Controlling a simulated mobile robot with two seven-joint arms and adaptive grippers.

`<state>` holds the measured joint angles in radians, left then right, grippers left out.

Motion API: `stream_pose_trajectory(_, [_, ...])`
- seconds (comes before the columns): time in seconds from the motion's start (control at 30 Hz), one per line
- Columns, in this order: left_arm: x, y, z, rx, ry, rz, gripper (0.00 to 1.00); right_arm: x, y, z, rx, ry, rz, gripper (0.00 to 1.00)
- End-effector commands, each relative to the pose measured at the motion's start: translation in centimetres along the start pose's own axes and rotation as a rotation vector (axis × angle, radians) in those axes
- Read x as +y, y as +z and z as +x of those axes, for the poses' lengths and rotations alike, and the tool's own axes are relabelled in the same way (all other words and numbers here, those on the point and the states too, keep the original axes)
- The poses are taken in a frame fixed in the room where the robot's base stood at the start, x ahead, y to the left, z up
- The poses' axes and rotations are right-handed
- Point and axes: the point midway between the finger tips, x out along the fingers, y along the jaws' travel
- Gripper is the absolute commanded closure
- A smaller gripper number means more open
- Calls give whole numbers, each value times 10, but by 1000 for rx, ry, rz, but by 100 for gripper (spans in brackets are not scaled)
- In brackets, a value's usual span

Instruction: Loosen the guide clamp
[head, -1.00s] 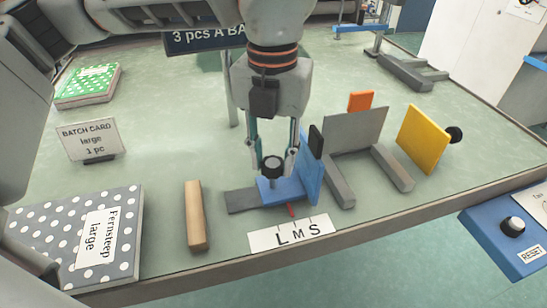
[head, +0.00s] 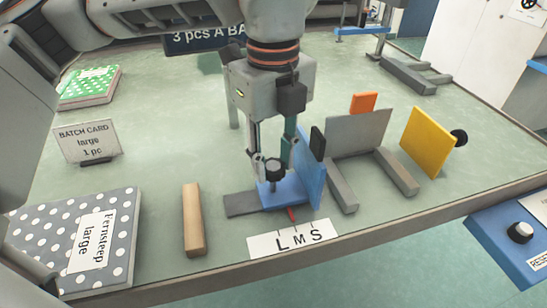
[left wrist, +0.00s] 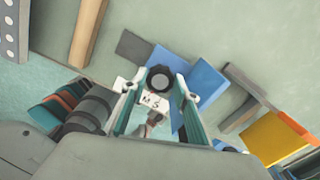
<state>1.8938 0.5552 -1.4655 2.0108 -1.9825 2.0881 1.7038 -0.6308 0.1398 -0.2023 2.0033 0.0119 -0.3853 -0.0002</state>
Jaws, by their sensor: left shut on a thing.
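The blue guide (head: 287,191) sits on a dark grey rail with its upright plate at the right. The black round clamp knob (head: 274,171) stands on the guide's low block. My left gripper (head: 274,165) points down from above and is shut on the knob. In the left wrist view the knob (left wrist: 160,79) lies between its two fingertips. A red pointer (head: 292,214) under the guide is near the M on the white L M S scale card (head: 291,239). My right gripper is not in view.
A wooden bar (head: 193,219) and a dotted grey fabric stack (head: 75,238) lie to the left. A grey bracket (head: 356,135) and a yellow plate (head: 427,141) stand to the right. The table's front edge is close to the scale card.

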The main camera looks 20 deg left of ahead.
Motion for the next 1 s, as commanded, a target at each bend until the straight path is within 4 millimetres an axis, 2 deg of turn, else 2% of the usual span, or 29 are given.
stream_pose_trajectory(0.4, [-1, 0, -2, 0, -6, -172, 92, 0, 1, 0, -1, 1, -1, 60])
stream_pose_trajectory(0.93, [-1, 1, -2, -1, -7, -191, 92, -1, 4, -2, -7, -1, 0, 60])
stream_pose_trajectory(0.97, [-1, 1, -2, -1, -7, -191, 63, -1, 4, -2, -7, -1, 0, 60])
stream_pose_trajectory(1.0, [-1, 1, -2, -1, -7, -190, 53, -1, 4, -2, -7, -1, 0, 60])
